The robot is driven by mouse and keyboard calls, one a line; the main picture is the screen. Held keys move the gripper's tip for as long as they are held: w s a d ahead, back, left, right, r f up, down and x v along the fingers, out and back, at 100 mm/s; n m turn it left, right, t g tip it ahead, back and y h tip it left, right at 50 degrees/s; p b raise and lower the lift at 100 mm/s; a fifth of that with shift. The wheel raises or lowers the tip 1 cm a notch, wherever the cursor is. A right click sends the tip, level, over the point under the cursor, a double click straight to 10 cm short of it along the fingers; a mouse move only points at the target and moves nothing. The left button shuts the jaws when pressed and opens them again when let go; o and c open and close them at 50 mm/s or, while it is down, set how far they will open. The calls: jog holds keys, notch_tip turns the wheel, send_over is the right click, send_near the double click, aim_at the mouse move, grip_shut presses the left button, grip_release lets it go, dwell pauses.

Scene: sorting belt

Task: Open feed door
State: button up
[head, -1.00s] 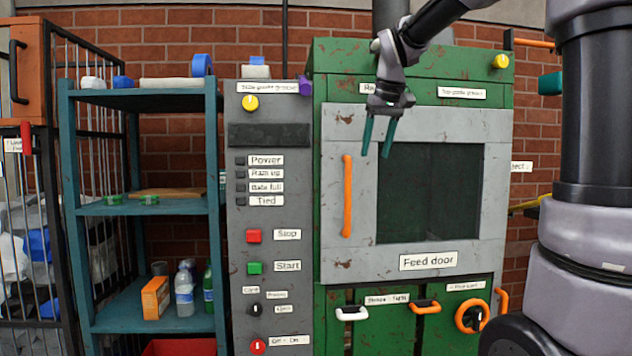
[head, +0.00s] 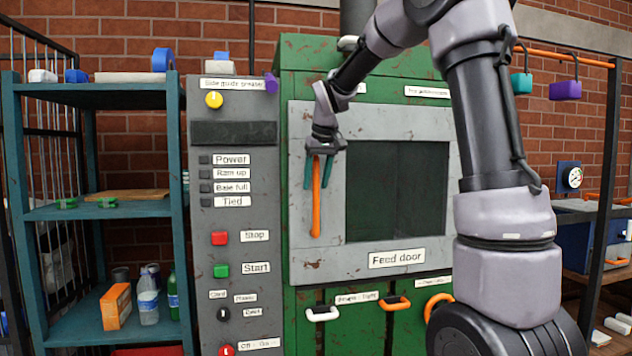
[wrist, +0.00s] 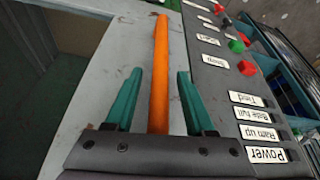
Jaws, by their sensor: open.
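The feed door (head: 300,255) is a grey framed panel with a dark window (head: 397,190) on the green machine, and it looks closed. Its orange vertical bar handle (head: 316,212) is on the left side of the frame. My gripper (head: 319,186) is at the upper part of the handle, with teal fingers open. In the wrist view the handle (wrist: 160,75) runs between the two apart fingers of my gripper (wrist: 157,85), with gaps on both sides. The handle's top end is hidden by the gripper.
A grey control panel (head: 234,320) with red and green buttons stands left of the door. A teal shelf (head: 100,212) with bottles is further left. Below the door are a white handle (head: 321,314) and an orange handle (head: 393,304).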

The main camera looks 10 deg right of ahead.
jog(key=shift+f, duration=0.15)
grip_shut()
dwell(1.4)
